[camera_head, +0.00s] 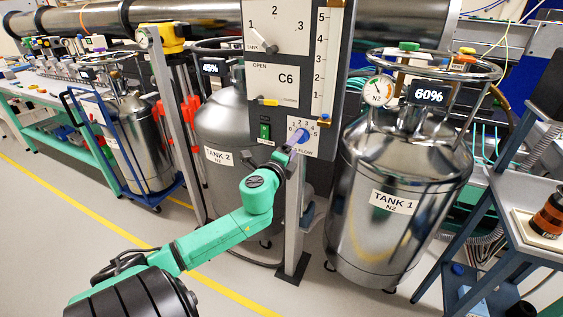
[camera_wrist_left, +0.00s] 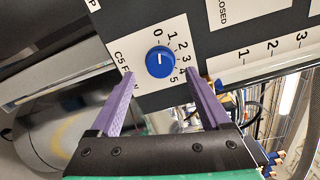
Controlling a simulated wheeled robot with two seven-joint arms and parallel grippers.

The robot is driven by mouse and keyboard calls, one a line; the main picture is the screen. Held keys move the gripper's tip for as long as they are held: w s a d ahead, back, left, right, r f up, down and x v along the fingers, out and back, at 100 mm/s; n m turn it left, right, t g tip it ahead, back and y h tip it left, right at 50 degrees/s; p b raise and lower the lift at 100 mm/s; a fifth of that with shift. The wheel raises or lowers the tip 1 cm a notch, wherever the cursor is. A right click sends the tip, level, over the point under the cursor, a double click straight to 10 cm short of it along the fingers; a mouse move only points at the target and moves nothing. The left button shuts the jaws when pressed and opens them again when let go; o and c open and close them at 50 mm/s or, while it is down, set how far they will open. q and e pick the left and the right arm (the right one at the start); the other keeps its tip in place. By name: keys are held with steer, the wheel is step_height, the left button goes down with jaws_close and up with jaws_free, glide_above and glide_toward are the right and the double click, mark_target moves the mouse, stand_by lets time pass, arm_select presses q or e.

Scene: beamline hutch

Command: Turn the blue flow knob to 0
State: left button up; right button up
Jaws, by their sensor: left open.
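The blue flow knob (camera_wrist_left: 160,61) sits on a white dial plate (camera_wrist_left: 138,87) with numbers from 0 to 5, low on the grey panel. A short white mark on the knob points up in the left wrist view, toward the 0 end of the scale; its exact reading is hard to tell. The knob shows partly in the head view (camera_head: 299,136). My left gripper (camera_wrist_left: 160,73) is open, its two purple fingers pointing at the panel. The knob appears between and just beyond the fingertips, with no contact visible. In the head view my left gripper (camera_head: 288,148) is just below the knob. My right gripper is not in view.
The panel (camera_head: 262,58) also carries a tank selector (camera_head: 268,47), a green switch (camera_head: 265,131) and a vertical scale (camera_head: 324,60). Tank 2 (camera_head: 222,120) stands behind on the left, Tank 1 (camera_head: 385,225) on the right. Open floor lies at front left.

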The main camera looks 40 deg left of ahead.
arm_select(q)
steer(key=v, duration=1.1)
